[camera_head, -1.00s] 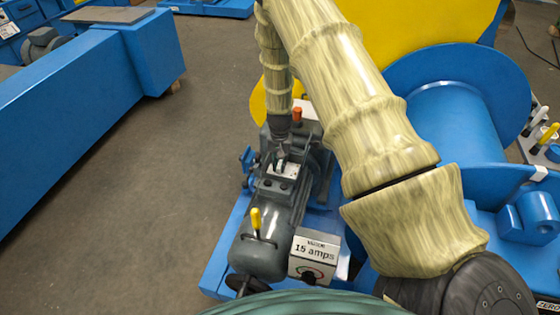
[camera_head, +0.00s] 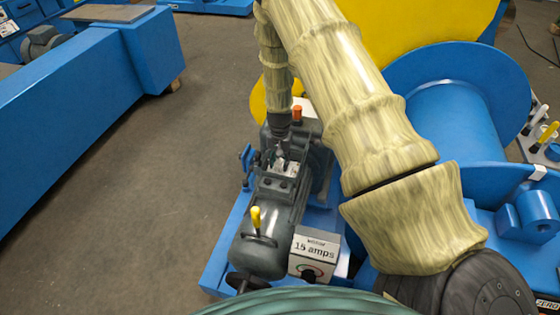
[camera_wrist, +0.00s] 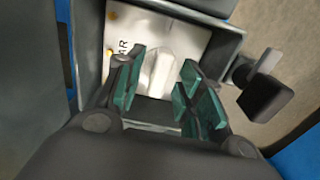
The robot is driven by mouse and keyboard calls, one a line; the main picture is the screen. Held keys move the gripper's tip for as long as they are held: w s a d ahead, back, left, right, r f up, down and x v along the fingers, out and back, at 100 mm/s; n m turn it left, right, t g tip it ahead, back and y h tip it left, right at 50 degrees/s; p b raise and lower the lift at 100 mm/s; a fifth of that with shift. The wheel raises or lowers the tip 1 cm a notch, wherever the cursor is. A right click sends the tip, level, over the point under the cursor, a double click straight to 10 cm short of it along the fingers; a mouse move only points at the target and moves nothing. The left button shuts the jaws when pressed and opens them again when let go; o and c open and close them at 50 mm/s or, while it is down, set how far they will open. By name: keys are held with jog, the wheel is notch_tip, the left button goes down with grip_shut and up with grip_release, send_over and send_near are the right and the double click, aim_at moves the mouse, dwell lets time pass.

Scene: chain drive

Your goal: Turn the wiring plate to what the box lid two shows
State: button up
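In the wrist view a white wiring plate (camera_wrist: 118,22) lies in an open grey box. The letters "AR" show beside a raised white piece (camera_wrist: 163,68) at its middle. My gripper (camera_wrist: 165,96) is open, with its green-padded fingers on either side of and close to the white piece. I cannot tell whether they touch it. In the head view my gripper (camera_head: 281,157) points down into the box on top of the grey motor (camera_head: 262,252), and the plate is mostly hidden. I cannot make out which lid is box lid two.
A white sign (camera_head: 315,247) reading "15 amps" stands by the motor's near end. A yellow-handled part (camera_head: 256,218) stands up from the motor. A blue drum (camera_head: 455,115) is to the right. A dark knob (camera_wrist: 265,97) sticks out beside the box. Floor at left is clear.

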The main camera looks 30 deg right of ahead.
aim_at(280, 162)
jog(key=shift+r, duration=0.1)
notch_tip(280, 162, up, 12)
dwell(0.6)
dwell(0.4)
